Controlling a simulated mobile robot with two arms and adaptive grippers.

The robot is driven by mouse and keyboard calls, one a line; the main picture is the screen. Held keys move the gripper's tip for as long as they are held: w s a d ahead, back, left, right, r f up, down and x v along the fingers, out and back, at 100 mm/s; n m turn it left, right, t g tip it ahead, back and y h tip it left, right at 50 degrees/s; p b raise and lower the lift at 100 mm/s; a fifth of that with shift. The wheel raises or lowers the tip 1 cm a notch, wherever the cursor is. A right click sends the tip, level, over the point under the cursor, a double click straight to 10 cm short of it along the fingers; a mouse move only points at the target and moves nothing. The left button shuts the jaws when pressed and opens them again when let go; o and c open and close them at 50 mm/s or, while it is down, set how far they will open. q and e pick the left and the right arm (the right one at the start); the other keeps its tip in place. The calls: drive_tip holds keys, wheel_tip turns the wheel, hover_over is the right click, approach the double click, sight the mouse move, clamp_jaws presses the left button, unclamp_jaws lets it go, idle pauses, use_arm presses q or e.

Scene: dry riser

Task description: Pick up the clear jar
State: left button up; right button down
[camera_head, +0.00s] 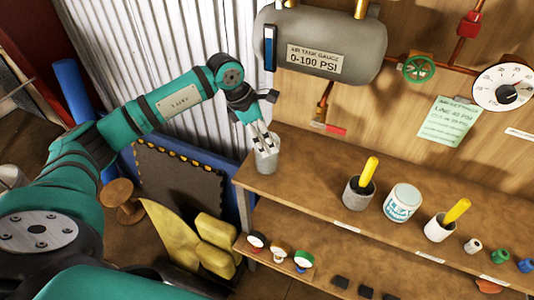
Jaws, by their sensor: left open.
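The clear jar (267,161) stands upright at the left end of the upper wooden shelf. It looks greyish and see-through. My left gripper (264,142) points down at the jar from above, and its open fingers overlap the jar's upper part. I cannot tell whether the fingers touch the jar or sit inside or outside its rim. My right gripper is out of view.
On the same shelf (305,177) stand a grey cup (356,196) with a yellow handle, a white labelled tin (402,203) and a white cup (437,231) with another yellow handle. A grey tank (321,45) hangs above. The shelf is bare just right of the jar.

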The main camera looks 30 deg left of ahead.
use_arm(q)
drive_tip(key=x, duration=0.1)
drive_tip(key=p+x, duration=0.1)
drive_tip(key=x, duration=0.1)
drive_tip(key=p+x, duration=0.1)
drive_tip(key=shift+s+a+f, duration=0.1)
drive_tip(key=shift+a+f, duration=0.2)
drive_tip(key=shift+f, duration=0.05)
drive_tip(key=shift+d+f, duration=0.1)
drive_tip(key=shift+f, duration=0.25)
drive_tip(key=shift+c, duration=1.6)
drive_tip(key=c, duration=0.7)
drive_tip(key=shift+c, duration=1.4)
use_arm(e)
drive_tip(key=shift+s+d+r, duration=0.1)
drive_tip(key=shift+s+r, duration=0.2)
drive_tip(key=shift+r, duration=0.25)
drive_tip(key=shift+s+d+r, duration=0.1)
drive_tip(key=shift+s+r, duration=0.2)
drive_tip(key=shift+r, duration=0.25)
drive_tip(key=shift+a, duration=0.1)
